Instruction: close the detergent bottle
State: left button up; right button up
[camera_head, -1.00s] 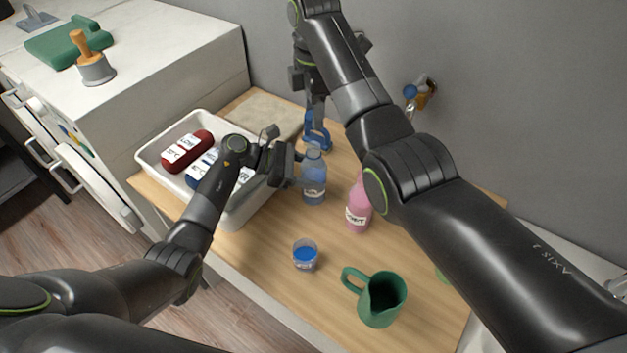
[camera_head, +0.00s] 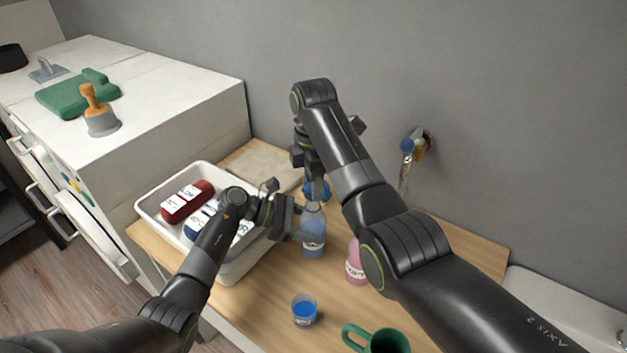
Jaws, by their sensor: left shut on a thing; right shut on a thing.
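The detergent bottle (camera_head: 314,243), see-through blue with a pale label, stands upright on the wooden table. My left gripper (camera_head: 303,236) is shut on its upper side from the left. My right gripper (camera_head: 317,186) points down over the bottle and is shut on a blue cap (camera_head: 316,196). The cap is just above the bottle's mouth; whether they touch, I cannot tell. The fingers partly hide the cap.
A white tray (camera_head: 232,272) with red and dark blue bottles is on the left. A wall tap (camera_head: 414,146) is behind.

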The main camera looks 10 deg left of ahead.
jog(key=shift+f, duration=0.1)
jog(key=shift+f, duration=0.8)
jog(key=shift+f, duration=0.55)
